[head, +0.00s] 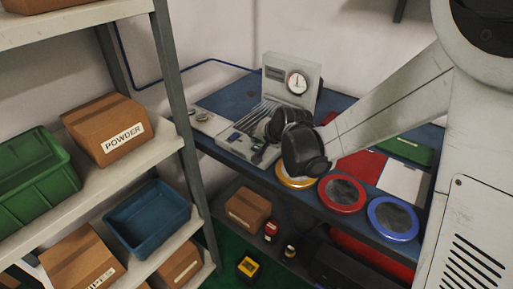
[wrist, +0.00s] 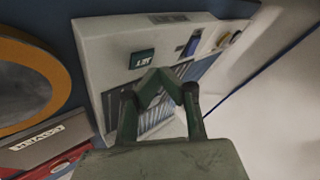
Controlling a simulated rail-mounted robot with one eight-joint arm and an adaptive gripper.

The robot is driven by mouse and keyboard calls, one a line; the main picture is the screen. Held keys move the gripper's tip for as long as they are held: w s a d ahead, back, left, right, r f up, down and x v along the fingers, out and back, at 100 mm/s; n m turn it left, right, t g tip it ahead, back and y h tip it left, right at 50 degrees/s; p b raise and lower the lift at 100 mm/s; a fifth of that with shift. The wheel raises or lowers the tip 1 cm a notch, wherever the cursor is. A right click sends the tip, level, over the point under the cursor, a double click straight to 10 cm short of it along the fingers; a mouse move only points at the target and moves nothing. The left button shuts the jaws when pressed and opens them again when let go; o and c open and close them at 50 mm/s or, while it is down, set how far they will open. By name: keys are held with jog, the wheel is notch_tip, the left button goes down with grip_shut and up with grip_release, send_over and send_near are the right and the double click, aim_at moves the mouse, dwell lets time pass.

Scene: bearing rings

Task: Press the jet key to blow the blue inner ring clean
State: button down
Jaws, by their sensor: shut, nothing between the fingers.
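The dark green key marked JET (wrist: 141,59) is on the pale top panel of the machine (wrist: 108,30) in the wrist view. My gripper (wrist: 161,82) is shut and empty, its fingertips over the slatted part just beside the key. I cannot tell whether they touch anything. In the head view the machine (head: 304,92) stands on the bench with a round gauge, and my wrist hides part of it; my fingertips are hard to make out there. A blue-rimmed round dish (head: 416,232) sits at the bench front. I cannot clearly make out a separate blue inner ring.
A yellow-rimmed dish (head: 284,182) and a red-rimmed dish (head: 335,207) sit beside the blue one. A shelf (head: 178,137) with boxes and bins stands at left.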

aim_at(257, 148)
jog(key=shift+r+p, duration=1.55)
jog(key=shift+r, duration=0.95)
jog(key=s+d+r+n+h, duration=0.1)
jog(key=s+d+r, duration=0.2)
jog(key=s+d, duration=0.3)
jog(key=s+d+r+n+h, duration=0.1)
jog(key=s+d, duration=0.6)
jog(key=s, duration=0.7)
jog(key=s+d+r+n+g+h, duration=0.1)
jog(key=s+d+r, duration=0.4)
jog(key=s, duration=0.6)
jog(key=shift+d+h, duration=0.7)
